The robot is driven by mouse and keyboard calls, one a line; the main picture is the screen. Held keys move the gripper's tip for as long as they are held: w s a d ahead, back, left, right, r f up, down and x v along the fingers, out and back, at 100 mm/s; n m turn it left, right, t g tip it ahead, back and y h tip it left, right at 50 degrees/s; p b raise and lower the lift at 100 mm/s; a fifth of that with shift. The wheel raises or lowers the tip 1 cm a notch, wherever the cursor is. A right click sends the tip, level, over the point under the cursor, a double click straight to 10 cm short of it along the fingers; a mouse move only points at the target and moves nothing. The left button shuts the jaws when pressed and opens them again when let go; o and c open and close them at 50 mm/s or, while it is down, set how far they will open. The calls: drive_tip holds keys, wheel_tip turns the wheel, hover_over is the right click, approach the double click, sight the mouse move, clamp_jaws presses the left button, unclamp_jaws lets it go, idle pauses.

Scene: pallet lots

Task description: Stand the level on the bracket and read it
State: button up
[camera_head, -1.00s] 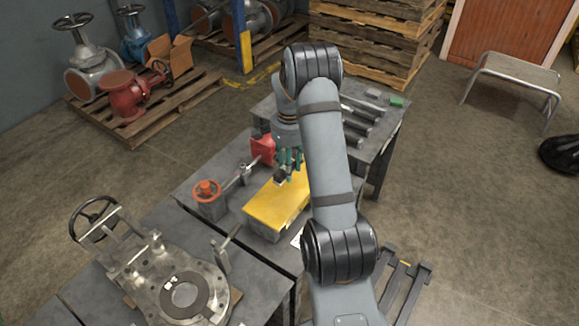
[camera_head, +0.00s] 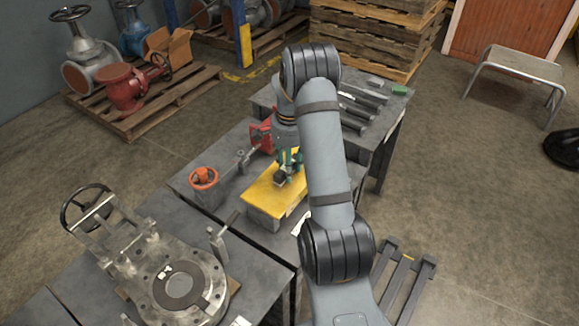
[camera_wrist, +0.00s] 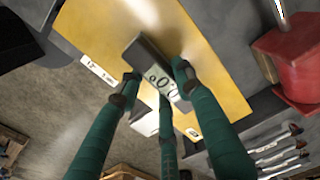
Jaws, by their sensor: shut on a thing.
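The level (camera_wrist: 158,74) is a small grey block with round dark-rimmed marks on its face. My gripper (camera_wrist: 155,85) has green fingers and is shut on it; in the head view the gripper (camera_head: 289,168) is over the yellow-topped block. There the level (camera_head: 280,178) is a small dark shape above the yellow surface. The yellow-topped block (camera_head: 262,197) has grey sides and is probably the bracket; its yellow face (camera_wrist: 205,45) lies behind the level in the wrist view. I cannot tell whether the level touches it. The level's reading is too small to make out.
A steel flanged fixture (camera_head: 150,262) fills the front left bench. Dark bars (camera_head: 362,100) lie on the back table. The bench left of the block has bare room.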

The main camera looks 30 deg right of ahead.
drive_tip(key=shift+f+b, duration=0.4)
drive_tip(key=o, duration=1.3)
drive_tip(key=shift+o, duration=0.6)
drive_tip(key=shift+r, duration=0.1)
wheel_tip(320, 180, up, 12)
wheel_tip(320, 180, down, 12)
drive_tip(key=shift+f, duration=0.1)
drive_tip(key=shift+r+p, duration=0.35)
